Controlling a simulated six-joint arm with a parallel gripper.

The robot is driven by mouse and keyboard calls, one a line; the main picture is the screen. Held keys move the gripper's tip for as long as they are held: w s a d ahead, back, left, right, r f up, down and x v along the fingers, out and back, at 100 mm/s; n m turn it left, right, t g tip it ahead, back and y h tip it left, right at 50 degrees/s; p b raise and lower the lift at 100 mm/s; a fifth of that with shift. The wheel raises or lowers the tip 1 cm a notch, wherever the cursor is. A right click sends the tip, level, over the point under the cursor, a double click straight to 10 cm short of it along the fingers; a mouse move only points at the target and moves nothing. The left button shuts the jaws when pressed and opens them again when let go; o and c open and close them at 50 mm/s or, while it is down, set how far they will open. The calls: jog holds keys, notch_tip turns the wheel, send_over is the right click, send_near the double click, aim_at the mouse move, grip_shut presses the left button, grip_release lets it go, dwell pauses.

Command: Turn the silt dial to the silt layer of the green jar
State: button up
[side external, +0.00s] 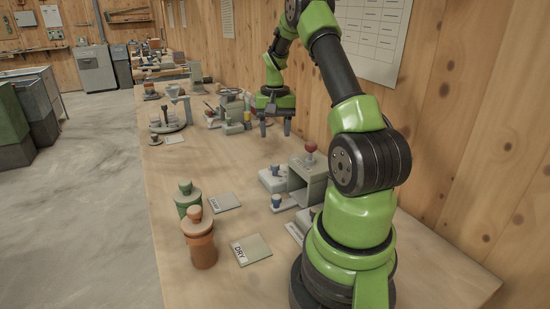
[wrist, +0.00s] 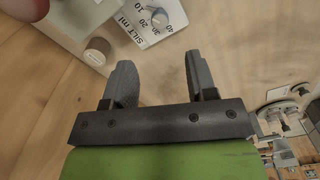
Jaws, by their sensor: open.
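The silt dial (wrist: 159,18) shows at the top of the wrist view as a dark blue-grey knob on a white plate reading "SILT ml", with numbers around it. Its pointer setting is too small to tell. My gripper (wrist: 158,78) is open and empty, its two fingers apart below the dial in that view, touching nothing. In the side view my gripper (side external: 275,131) hangs fingers down above the bench, beyond the grey box. The green jar (side external: 187,203) stands upright at the bench's left front, stoppered. Its silt layer cannot be made out. Which blue knob there is the silt dial is unclear.
An orange jar (side external: 200,248) stands before the green one, beside a "DRY" card (side external: 251,250). A grey box (side external: 308,179) with a red knob (side external: 310,147) stands mid-bench, with small blue knobs around it. Clutter fills the bench's back; the wooden wall bounds the right.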

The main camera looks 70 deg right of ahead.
aim_at(275, 164)
notch_tip(275, 164, down, 10)
jog(key=shift+r, duration=0.1)
dwell(0.4)
